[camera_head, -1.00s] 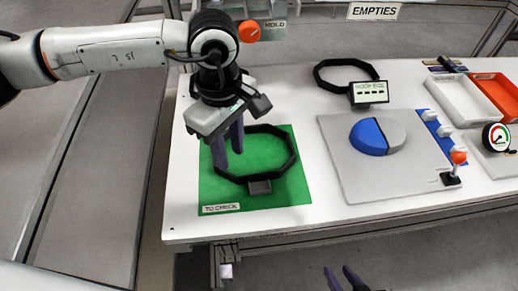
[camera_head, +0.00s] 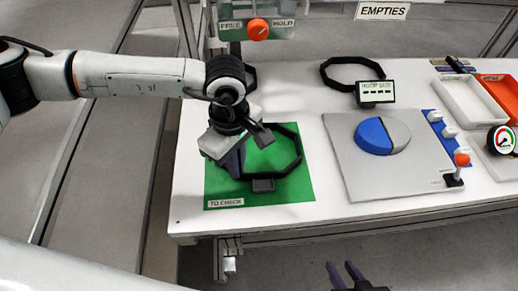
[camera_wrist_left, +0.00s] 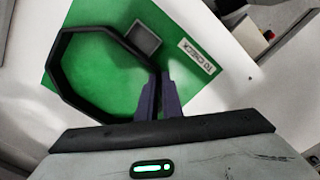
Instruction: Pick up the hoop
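The black many-sided hoop (camera_head: 298,150) lies on the green "TO CHECK" mat (camera_head: 222,192) with a small grey block (camera_head: 263,185) at its front side. My left gripper (camera_head: 236,165) is down at the hoop's left side. In the left wrist view, its two purple fingers (camera_wrist_left: 159,95) stand close together on either side of the hoop's rim (camera_wrist_left: 62,85), with little gap showing; they look shut on it. The hoop still rests flat on the mat. My right gripper (camera_head: 346,274) is open and empty in front of the table.
Another black hoop (camera_head: 328,77) lies at the back beside a small display (camera_head: 375,92). A grey plate (camera_head: 365,180) with a blue and grey disc stands right of the mat. White and orange trays (camera_head: 470,105) are further right. An orange knob (camera_head: 257,29) sits behind.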

